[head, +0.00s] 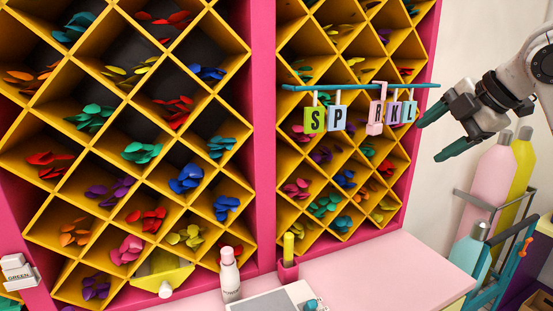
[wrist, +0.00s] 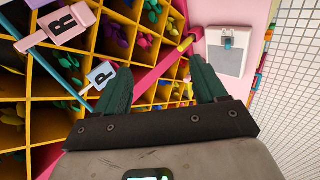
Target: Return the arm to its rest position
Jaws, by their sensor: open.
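My arm comes in from the right edge of the head view, and my gripper (head: 438,132) hangs in the air near the right end of a teal rod (head: 350,86). Its two dark green fingers are spread apart with nothing between them. In the wrist view my gripper (wrist: 162,70) also shows two separated fingers, empty. Letter tags hang on the rod: a green S tag (head: 315,121), a blue P tag (head: 336,118), a pink tag (head: 374,128) partly overlapping its neighbour, then K and L tags. My gripper is apart from the L tag (head: 410,112).
A yellow diamond-cell rack (head: 182,144) of coloured balloons in a pink frame stands behind. A pink counter (head: 395,262) carries a white bottle (head: 229,275) and a pink holder (head: 288,270). Pink (head: 490,178) and yellow gas cylinders stand below my arm at the right.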

